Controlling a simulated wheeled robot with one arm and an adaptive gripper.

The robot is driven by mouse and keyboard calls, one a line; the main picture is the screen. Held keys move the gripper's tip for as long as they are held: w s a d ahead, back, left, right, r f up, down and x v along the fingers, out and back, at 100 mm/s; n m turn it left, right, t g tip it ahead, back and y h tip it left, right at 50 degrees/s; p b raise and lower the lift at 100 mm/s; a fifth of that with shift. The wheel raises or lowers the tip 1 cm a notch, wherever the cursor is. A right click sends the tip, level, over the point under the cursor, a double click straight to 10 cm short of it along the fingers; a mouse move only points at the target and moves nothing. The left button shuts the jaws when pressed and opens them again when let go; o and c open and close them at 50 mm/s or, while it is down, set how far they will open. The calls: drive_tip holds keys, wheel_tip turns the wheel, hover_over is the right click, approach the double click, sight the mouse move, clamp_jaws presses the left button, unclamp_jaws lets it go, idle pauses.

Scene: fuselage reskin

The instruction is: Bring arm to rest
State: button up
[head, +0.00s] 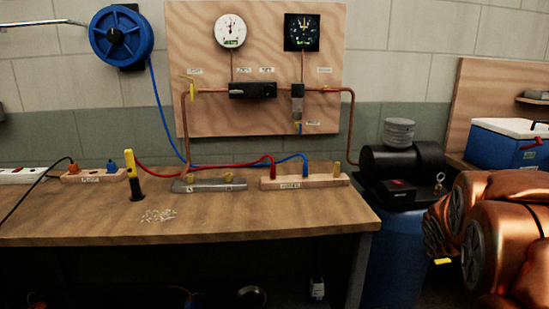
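Large copper-orange rounded links with grey round caps fill the lower right of the head view and appear to be my arm (504,235), bent close to the camera. They stand to the right of the workbench and in front of the blue cylinder. I can make out no gripper fingers in this view, so what my gripper holds, if anything, is hidden.
The wooden workbench (260,222) carries a yellow-black tool (132,175), small loose pieces (158,215) and blocks joined by red and blue hoses. A gauge panel (205,70) stands behind. A blue cylinder (393,262) and a cooler (500,148) are at right. The bench front is mostly clear.

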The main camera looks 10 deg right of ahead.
drive_tip(key=s+a+r+m+g+y+p, duration=0.1)
drive_tip(key=s+a+p, duration=0.4)
drive_tip(key=s+a, duration=0.5)
drive_tip(key=s+a+r+m+g+y+p, duration=0.1)
drive_tip(key=s+a+r+g+y+p, duration=0.2)
drive_tip(key=s+a, duration=0.7)
drive_tip(key=s+a+r+m+g+y+p, duration=0.1)
drive_tip(key=s+a+r+g+y+p, duration=0.1)
drive_tip(key=s+a+r+g+p, duration=0.3)
drive_tip(key=s+a+r+p, duration=0.1)
drive_tip(key=s+a+p, duration=0.2)
drive_tip(key=s, duration=0.3)
drive_tip(key=shift+s+a+r, duration=0.15)
drive_tip(key=shift+a+r, duration=0.15)
drive_tip(key=shift+a, duration=0.6)
